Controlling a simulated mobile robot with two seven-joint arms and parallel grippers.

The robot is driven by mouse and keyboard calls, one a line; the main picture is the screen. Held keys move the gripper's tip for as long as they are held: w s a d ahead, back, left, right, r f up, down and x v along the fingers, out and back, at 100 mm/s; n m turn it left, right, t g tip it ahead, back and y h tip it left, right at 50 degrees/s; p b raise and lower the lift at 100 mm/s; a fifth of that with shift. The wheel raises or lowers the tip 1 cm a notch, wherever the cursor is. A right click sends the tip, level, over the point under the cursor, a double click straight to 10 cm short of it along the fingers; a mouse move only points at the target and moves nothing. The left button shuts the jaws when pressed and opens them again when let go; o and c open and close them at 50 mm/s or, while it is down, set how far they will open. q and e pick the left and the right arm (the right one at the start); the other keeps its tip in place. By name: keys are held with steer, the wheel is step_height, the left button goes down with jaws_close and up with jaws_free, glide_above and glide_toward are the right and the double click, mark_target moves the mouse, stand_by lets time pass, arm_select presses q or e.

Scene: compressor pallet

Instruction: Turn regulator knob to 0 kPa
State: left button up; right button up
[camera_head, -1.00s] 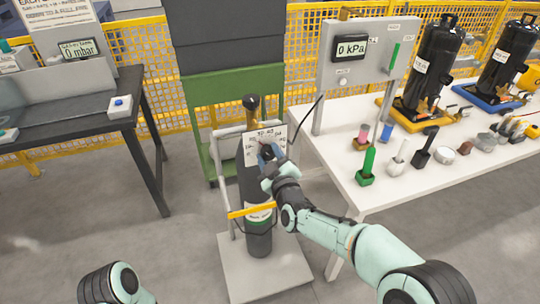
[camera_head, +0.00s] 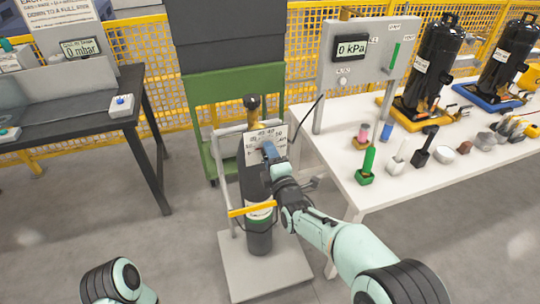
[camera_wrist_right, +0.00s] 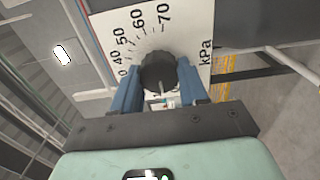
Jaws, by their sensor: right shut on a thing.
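The black regulator knob (camera_wrist_right: 158,70) sits on a white dial plate (camera_wrist_right: 190,22) marked 40, 50, 60, 70 and kPa. In the head view the dial plate (camera_head: 280,137) stands in front of the gas cylinder (camera_head: 259,235). My right gripper (camera_wrist_right: 160,88) has its blue fingers on both sides of the knob and is shut on it. In the head view this gripper (camera_head: 268,152) covers the knob. The knob's pointer setting is hard to read. A display (camera_head: 351,48) reads 0 kPa. My left gripper is out of view.
The cylinder stands on a grey cart (camera_head: 245,283) with a yellow strap (camera_head: 250,210). The white table (camera_head: 345,172) on the right holds bottles, tools and black compressors. A dark bench (camera_head: 80,110) on the left carries a 0 mbar display (camera_head: 80,48). Floor between is clear.

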steer(key=shift+n, duration=1.4)
steer(key=shift+f, duration=0.1)
steer(key=o, duration=1.1)
steer(key=shift+c, duration=0.2)
steer(key=v, duration=1.3)
steer(key=shift+s, duration=0.2)
steer(key=shift+d, duration=0.1)
